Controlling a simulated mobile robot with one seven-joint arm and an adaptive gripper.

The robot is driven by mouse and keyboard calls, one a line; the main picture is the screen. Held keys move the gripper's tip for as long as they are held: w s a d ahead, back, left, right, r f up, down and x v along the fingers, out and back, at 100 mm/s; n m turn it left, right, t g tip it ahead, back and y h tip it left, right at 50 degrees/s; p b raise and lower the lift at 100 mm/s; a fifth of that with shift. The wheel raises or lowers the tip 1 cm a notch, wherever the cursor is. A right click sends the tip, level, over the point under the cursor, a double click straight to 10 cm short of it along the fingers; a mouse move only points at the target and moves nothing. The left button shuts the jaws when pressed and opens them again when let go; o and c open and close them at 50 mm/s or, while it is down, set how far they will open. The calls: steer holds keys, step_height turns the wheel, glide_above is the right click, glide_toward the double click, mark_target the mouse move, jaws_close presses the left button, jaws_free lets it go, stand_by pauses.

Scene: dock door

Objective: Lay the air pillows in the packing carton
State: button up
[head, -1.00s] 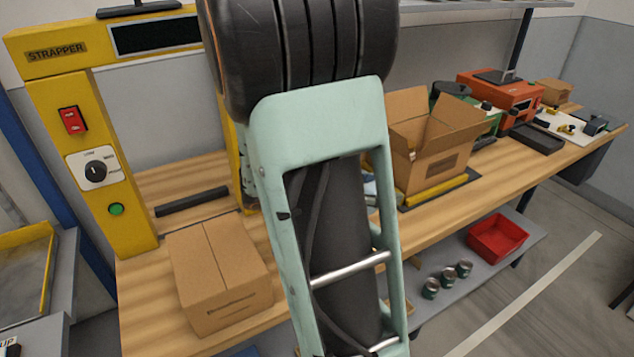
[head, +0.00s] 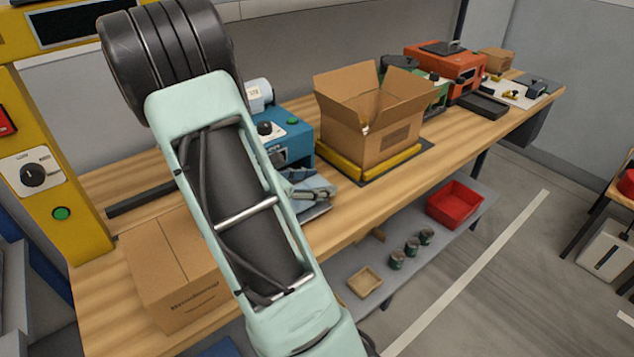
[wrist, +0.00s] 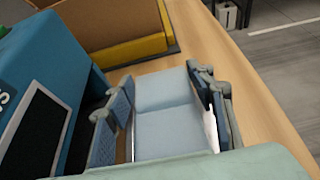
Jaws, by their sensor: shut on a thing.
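My gripper (head: 312,192) is beside the blue machine, low over the bench. In the wrist view my gripper (wrist: 165,80) has its two fingers on either side of a pale blue air pillow (wrist: 168,92) with a seam across it, and is shut on it. In the head view the pillow is mostly hidden by the gripper. The packing carton (head: 372,135) stands open, flaps up, on a yellow-edged platform to the right of the gripper. Its lower side shows in the wrist view (wrist: 110,22), beyond the fingertips. The carton's inside is mostly hidden.
The blue machine (head: 290,135) stands left of the gripper, close by. A closed carton (head: 170,270) sits at the bench's near left, behind my arm. A red bin (head: 455,204) and several cans are on the lower shelf. Bare bench lies in front of the open carton.

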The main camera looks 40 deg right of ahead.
steer(key=shift+f, duration=0.3)
steer(key=o, duration=0.9)
steer(key=shift+r, duration=0.1)
